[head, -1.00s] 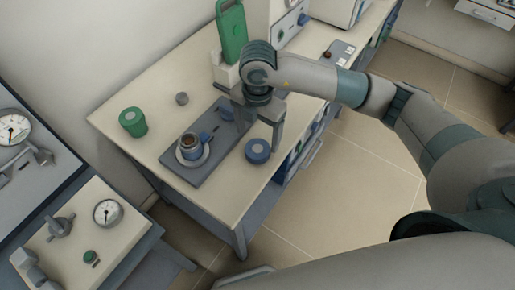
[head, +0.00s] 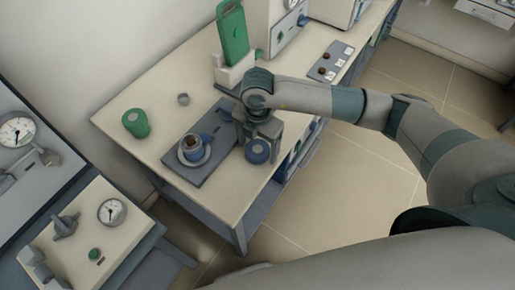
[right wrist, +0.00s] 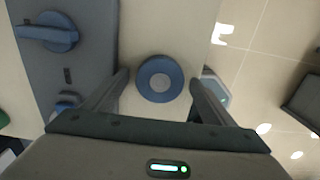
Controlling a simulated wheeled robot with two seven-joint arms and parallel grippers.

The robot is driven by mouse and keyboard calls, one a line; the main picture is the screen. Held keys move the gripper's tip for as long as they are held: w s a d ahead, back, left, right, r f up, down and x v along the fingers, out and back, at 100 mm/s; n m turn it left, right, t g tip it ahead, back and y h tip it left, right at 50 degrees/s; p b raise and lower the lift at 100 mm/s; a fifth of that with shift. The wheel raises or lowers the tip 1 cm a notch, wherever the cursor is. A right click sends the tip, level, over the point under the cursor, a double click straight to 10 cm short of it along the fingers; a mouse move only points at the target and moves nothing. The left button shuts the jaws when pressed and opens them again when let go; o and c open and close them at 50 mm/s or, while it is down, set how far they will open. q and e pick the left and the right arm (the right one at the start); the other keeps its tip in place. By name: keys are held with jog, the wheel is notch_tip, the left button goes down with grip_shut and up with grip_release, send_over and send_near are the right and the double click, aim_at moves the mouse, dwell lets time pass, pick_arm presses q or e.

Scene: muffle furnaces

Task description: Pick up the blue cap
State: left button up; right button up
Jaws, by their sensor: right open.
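The blue cap (head: 258,151) is a round disc with a grey centre. It lies on the cream tabletop to the right of the dark mat, near the table's front edge. In the right wrist view the blue cap (right wrist: 160,79) sits ahead of and between the fingers. My right gripper (head: 261,141) is open, with its fingers pointing down at the cap. In the right wrist view the gripper (right wrist: 160,80) has one finger on each side of the cap, with gaps on both sides. My left gripper is not in view.
The table's right edge is close to the cap.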

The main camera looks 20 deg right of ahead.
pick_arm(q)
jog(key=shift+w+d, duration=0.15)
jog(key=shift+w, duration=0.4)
pick_arm(e)
jog(key=c, duration=1.3)
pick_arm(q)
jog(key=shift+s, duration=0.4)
pick_arm(e)
jog(key=shift+r, duration=0.1)
